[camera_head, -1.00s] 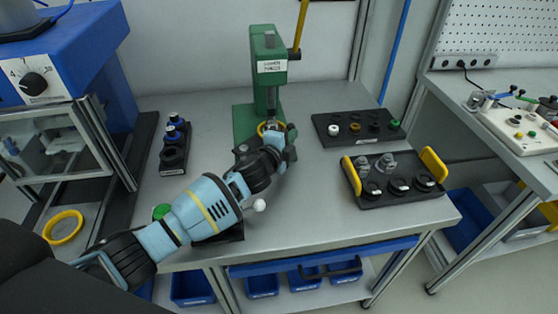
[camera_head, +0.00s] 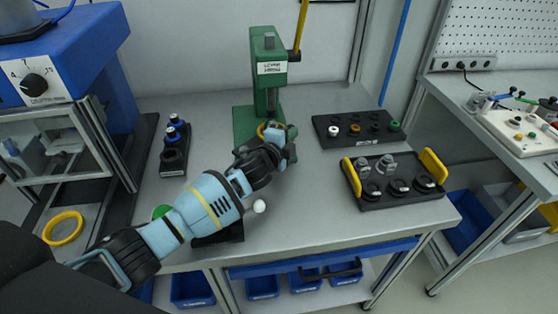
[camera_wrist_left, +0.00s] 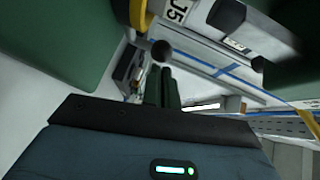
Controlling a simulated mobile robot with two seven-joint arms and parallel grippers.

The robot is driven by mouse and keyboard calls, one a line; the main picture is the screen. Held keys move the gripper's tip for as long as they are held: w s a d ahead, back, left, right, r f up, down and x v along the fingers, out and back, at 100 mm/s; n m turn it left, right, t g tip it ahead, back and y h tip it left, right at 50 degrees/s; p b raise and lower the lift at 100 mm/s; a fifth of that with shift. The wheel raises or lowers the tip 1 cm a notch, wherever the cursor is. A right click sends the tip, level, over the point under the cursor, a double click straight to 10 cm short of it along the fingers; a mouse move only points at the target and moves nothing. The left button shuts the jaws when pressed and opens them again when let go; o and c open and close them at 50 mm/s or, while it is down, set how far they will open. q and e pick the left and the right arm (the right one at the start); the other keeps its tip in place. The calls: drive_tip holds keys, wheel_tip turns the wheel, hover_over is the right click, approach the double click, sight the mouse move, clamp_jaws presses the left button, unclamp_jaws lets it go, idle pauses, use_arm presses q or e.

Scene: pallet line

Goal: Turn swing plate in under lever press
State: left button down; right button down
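The green lever press (camera_head: 266,75) stands at the back of the table, with a yellow lever (camera_head: 299,28) at its upper right. My left gripper (camera_head: 284,138) is at the foot of the press, below its head, beside a small yellow ring (camera_head: 262,128). The gripper and wrist cover much of the press base, and I cannot make out the swing plate. In the left wrist view, a dark round knob (camera_wrist_left: 161,50) shows ahead of the gripper body, close to green surfaces. Whether the fingers are open or shut is unclear. My right gripper is not in view.
A black tray with yellow handles (camera_head: 405,201) and a black rack (camera_head: 357,138) stand right of the press. A narrow black holder (camera_head: 173,160) stands left. A white ball (camera_head: 259,206) is near the front edge, close to my forearm. The back-left tabletop is clear.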

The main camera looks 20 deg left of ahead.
use_arm(q)
drive_tip(key=shift+a, duration=0.3)
drive_tip(key=shift+s, duration=0.2)
drive_tip(key=p+v, duration=0.1)
drive_tip(key=v, duration=0.4)
drive_tip(key=shift+s+d+r, duration=0.1)
drive_tip(key=shift+s+r, duration=0.05)
drive_tip(key=shift+s, duration=1)
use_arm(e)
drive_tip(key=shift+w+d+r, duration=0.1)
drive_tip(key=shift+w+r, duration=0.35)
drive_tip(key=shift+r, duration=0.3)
